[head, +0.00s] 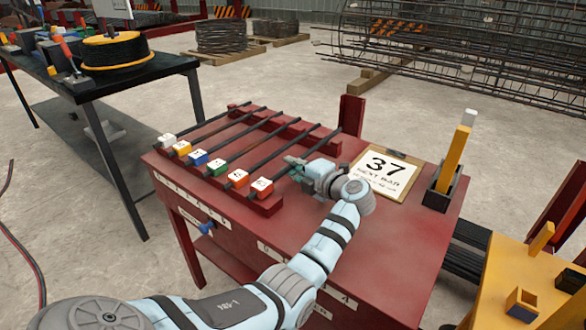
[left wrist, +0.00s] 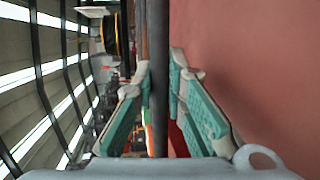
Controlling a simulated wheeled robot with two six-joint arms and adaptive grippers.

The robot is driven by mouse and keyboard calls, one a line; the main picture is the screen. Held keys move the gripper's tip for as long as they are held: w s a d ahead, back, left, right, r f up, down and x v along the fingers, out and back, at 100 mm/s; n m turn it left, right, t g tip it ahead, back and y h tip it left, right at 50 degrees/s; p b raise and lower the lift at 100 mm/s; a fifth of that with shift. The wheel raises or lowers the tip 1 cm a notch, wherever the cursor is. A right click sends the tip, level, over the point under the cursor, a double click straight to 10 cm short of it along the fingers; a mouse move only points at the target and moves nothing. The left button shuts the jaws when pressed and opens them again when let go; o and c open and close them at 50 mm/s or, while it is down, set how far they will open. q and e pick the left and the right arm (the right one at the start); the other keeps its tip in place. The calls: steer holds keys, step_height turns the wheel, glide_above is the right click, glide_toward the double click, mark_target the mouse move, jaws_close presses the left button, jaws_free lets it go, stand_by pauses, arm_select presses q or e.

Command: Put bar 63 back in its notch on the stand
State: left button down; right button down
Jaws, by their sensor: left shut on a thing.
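My left gripper (head: 297,165) is shut on the rightmost dark bar (head: 325,142), near its tagged end. In the left wrist view the bar (left wrist: 158,35) runs lengthwise between the green-padded fingers of my left gripper (left wrist: 160,85). The bar lies along the others over the red stand (head: 292,130); whether it sits fully in its notch cannot be told. My right gripper is out of view.
Several other bars lie on the stand to the left, with white (head: 167,140), yellow, blue, green and orange tags. Table space before the sign is clear.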

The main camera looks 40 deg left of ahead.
mark_target(322, 205)
arm_select(q)
steer(key=shift+f, duration=0.3)
steer(key=c, duration=1.6)
jaws_free()
steer(key=shift+c, duration=0.2)
steer(key=shift+s, duration=0.1)
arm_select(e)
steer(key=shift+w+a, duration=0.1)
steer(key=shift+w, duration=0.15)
arm_select(q)
steer(key=shift+r, duration=0.1)
